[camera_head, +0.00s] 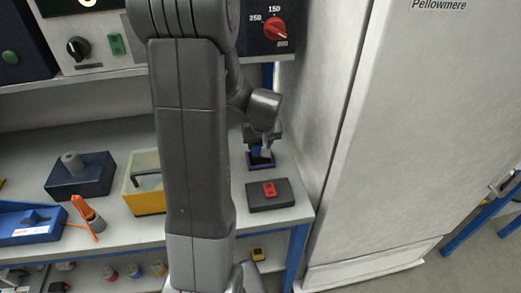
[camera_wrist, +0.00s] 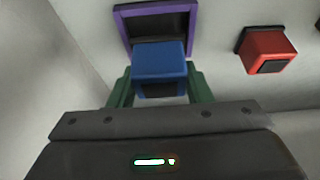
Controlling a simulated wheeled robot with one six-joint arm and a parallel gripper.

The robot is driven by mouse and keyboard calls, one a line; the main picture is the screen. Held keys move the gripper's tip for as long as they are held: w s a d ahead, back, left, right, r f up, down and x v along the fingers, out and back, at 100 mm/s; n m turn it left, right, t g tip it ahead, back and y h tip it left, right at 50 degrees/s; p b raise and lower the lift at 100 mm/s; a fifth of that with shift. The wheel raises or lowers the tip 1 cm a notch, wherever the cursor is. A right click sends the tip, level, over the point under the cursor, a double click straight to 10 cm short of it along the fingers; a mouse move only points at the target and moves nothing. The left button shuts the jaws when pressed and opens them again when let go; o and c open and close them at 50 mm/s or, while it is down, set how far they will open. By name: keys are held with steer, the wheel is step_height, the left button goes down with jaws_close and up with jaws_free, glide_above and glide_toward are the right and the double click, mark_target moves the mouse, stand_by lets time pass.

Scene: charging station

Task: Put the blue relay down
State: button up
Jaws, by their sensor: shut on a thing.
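The blue relay (camera_wrist: 160,62) is a small blue block with a dark underside, held between the green fingers of my gripper (camera_wrist: 160,75). In the head view my gripper (camera_head: 261,147) is at the right end of the bench, and only a little of the blue relay (camera_head: 256,153) shows. A purple-rimmed dark square holder (camera_wrist: 122,24) lies just beyond the relay in the wrist view. In the head view the purple rim (camera_head: 261,167) is right under the gripper. The relay overlaps the holder's near edge in the wrist view; I cannot tell whether they touch.
A tall pale cabinet (camera_head: 400,130) stands close on the right. A yellow bin (camera_head: 148,201) and a dark blue block (camera_head: 82,180) are left.

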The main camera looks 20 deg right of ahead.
steer(key=shift+f, duration=1.5)
steer(key=shift+f, duration=0.1)
steer(key=shift+f+b, duration=0.15)
steer(key=shift+b, duration=0.15)
steer(key=o, duration=1.1)
steer(key=shift+r, duration=0.55)
steer(key=v, duration=1.1)
steer(key=shift+s+r+p, duration=0.2)
steer(key=shift+p, duration=0.2)
steer(key=shift+f, duration=0.15)
